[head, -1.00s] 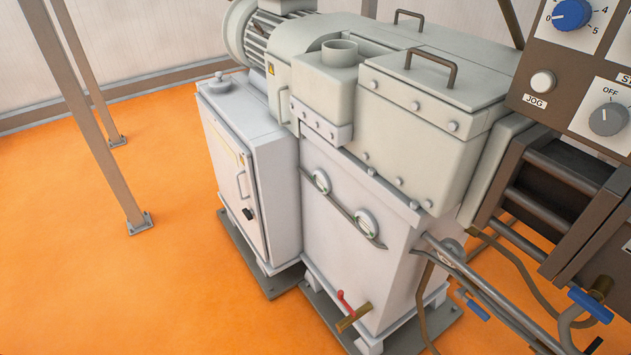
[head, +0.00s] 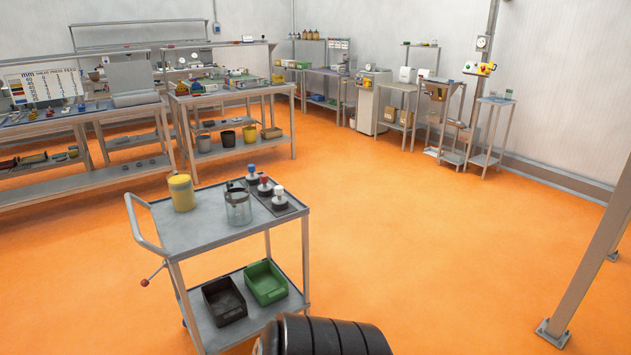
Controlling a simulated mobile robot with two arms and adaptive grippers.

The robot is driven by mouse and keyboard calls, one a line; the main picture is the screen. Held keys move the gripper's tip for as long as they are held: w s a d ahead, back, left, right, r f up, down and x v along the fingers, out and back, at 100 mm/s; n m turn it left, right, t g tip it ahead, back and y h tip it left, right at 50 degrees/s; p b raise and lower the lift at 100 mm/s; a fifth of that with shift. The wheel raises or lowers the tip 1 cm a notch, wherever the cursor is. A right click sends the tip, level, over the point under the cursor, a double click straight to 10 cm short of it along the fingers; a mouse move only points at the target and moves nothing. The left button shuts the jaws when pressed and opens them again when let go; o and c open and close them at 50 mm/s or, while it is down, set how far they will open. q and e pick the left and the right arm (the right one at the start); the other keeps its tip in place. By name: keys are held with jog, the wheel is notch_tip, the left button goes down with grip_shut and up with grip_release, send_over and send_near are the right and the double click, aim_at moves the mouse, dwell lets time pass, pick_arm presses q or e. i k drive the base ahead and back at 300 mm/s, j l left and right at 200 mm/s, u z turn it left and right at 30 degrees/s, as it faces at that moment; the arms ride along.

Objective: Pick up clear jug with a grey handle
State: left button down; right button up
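A clear jug (head: 238,207) with a grey handle stands upright on the top shelf of a grey metal cart (head: 205,228) in the head view. It is near the middle of the cart top, between a yellow container and a dark tray of bottles. Neither of my grippers is in view. A black ribbed rounded part (head: 325,337), which looks like part of my own arm, shows at the bottom edge, in front of the cart. No gripper is near the jug.
A yellow container (head: 181,193) and several capped bottles (head: 265,186) flank the jug. Black (head: 224,301) and green (head: 265,283) bins sit on the lower shelf. Workbenches (head: 232,97) stand behind. A grey post (head: 590,245) stands at right. Orange floor is open right of the cart.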

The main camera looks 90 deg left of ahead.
aim_at(180, 183)
jog(key=u, duration=3.6)
jog(key=i+j+u, duration=0.45)
jog(key=i+u, duration=0.3)
jog(key=i+j+u, duration=0.15)
jog(key=i+u, duration=0.15)
jog(key=i, duration=0.25)
jog(key=i+u, duration=0.25)
jog(key=i, duration=0.35)
jog(key=i+z, duration=0.8)
jog(key=i+j+z, duration=0.25)
jog(key=z, duration=0.15)
jog(key=i+j+z, duration=0.4)
